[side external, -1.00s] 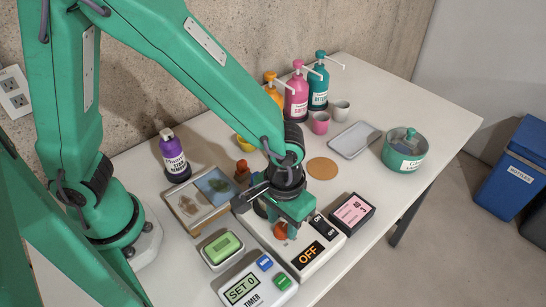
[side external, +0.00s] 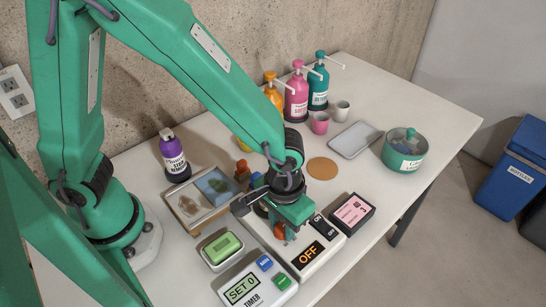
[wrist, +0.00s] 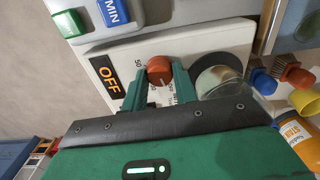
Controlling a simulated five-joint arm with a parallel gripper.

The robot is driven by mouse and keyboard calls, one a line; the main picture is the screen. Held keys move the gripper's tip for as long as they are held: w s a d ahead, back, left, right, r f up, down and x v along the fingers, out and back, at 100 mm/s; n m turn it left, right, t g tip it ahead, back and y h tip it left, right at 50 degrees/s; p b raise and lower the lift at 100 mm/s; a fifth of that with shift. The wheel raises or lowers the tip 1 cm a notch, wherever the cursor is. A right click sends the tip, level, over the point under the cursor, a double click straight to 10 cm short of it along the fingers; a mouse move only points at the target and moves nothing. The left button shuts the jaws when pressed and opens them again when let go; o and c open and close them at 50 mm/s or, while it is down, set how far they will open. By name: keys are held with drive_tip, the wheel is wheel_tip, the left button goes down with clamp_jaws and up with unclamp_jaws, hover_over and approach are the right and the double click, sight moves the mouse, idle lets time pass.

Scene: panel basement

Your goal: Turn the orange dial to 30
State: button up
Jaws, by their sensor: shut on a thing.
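The orange dial (side external: 279,231) is on a white panel box (wrist: 215,42) whose display (side external: 311,255) reads OFF. My gripper (wrist: 160,82) is shut on the dial, with one green finger on each side of it in the wrist view. In that view the dial (wrist: 159,70) shows its round orange top, with small scale marks beside it. "50" can be read near the left finger; the other marks are partly hidden by the fingers. I cannot tell the dial's exact setting.
A timer (side external: 250,290) reading SET 0 and a green block in a dish (side external: 222,248) stand near the panel. A pink-labelled box (side external: 352,214) is to its right. A framed tray (side external: 183,221) is at left. Pump bottles (side external: 297,97) stand behind.

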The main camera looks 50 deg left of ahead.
sight(283, 227)
drive_tip(key=m, duration=0.8)
idle(0.4)
drive_tip(key=shift+m, duration=0.3)
drive_tip(key=o, duration=0.7)
drive_tip(key=shift+r, duration=0.1)
drive_tip(key=shift+r, duration=3.85)
